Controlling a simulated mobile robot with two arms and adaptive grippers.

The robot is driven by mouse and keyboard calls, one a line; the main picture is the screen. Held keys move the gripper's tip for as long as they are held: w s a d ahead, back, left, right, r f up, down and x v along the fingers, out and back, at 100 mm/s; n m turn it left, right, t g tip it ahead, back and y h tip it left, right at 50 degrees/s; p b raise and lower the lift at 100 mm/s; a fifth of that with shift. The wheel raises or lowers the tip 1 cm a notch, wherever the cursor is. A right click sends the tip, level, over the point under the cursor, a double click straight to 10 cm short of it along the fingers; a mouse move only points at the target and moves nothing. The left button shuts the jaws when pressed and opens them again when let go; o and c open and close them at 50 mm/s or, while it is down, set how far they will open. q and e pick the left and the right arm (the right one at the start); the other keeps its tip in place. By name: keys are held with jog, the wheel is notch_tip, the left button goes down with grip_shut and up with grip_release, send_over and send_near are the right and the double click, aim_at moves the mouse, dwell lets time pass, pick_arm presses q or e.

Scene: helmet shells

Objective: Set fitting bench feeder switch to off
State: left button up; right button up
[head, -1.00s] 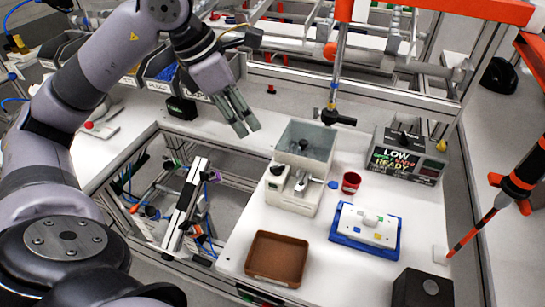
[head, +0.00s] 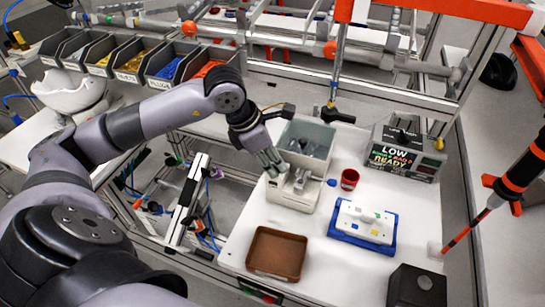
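The bench feeder (head: 292,195) is a pale machine with a clear grey hopper (head: 306,146) on top, standing on the white bench. My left gripper (head: 277,171) is at the feeder's front left, its fingers pointing down at the feeder's upper face. Its two grey fingers lie close together, and I cannot tell whether they are shut or touch the feeder. The feeder's switch is not visible; the fingers cover the area where a small dark part showed earlier. My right gripper is not in view.
A brown tray (head: 276,253), a red cup (head: 349,179) and a blue tray (head: 345,235) with a white block (head: 366,222) sit nearby. A display box (head: 404,155) reading LOW and READY stands behind. An orange-black tool (head: 520,170) hangs at right.

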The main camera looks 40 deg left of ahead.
pick_arm(q)
jog(key=shift+c, duration=0.9)
grip_shut()
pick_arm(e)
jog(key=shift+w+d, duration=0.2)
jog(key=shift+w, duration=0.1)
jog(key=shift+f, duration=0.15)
pick_arm(q)
jog(key=shift+a+f+m+b, duration=0.1)
jog(key=shift+m+b, duration=0.4)
jog(key=shift+b, duration=0.1)
jog(key=shift+w+m+g+h+b, duration=0.2)
jog(key=shift+m+g+h+b, duration=0.2)
jog(key=shift+m+b, duration=0.6)
jog(key=m+g+b, duration=0.1)
jog(key=m+b, duration=0.1)
jog(key=m, duration=0.2)
jog(key=shift+w+a+h, duration=0.1)
jog(key=shift+w+h, duration=0.05)
jog(key=shift+h, duration=0.25)
jog(key=shift+m+g, duration=0.3)
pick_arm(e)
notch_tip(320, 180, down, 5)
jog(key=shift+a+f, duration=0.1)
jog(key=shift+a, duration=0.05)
